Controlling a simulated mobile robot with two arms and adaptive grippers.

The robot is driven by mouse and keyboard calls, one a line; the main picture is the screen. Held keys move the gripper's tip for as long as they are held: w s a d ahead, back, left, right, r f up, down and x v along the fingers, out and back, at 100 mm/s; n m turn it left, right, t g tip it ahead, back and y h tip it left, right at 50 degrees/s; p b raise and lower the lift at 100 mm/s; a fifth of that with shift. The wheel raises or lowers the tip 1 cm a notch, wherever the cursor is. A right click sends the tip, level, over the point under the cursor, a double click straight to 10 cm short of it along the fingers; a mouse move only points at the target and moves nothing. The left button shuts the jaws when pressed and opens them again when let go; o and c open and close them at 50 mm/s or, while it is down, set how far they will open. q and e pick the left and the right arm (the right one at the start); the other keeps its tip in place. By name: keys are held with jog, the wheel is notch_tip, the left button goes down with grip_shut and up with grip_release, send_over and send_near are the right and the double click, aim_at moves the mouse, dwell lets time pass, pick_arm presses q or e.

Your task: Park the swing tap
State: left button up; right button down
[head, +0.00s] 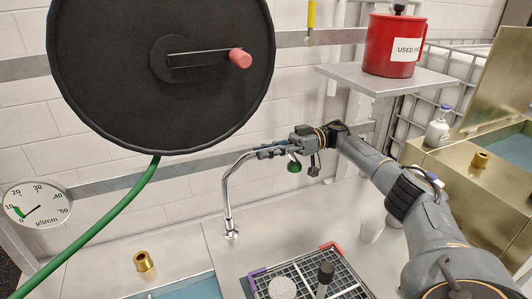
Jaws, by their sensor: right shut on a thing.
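The swing tap (228,197) is a thin chrome pipe. It rises from a round base (232,233) on the steel worktop, then bends and runs up to the right. My right gripper (265,153) reaches in from the right and is shut on the upper spout of the tap. The fingers hide the spout's end. A green knob (294,167) and a dark knob (314,167) hang just below my right gripper; I cannot tell what they are fixed to. My left gripper is not in view.
A black hose reel (110,75) with a green hose (105,220) hangs upper left. A red bin (392,45) stands on a shelf (355,78) at right. A grid rack (330,283) and a brass fitting (144,261) are in front. Worktop around the tap base is clear.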

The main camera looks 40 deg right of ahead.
jog(key=shift+a+f, duration=0.1)
jog(key=shift+f, duration=0.05)
jog(key=c, duration=1.3)
grip_release()
jog(key=shift+w+a, duration=0.1)
jog(key=shift+w, duration=0.05)
jog(key=shift+r, duration=0.6)
notch_tip(320, 180, up, 9)
jog(key=shift+f, duration=0.1)
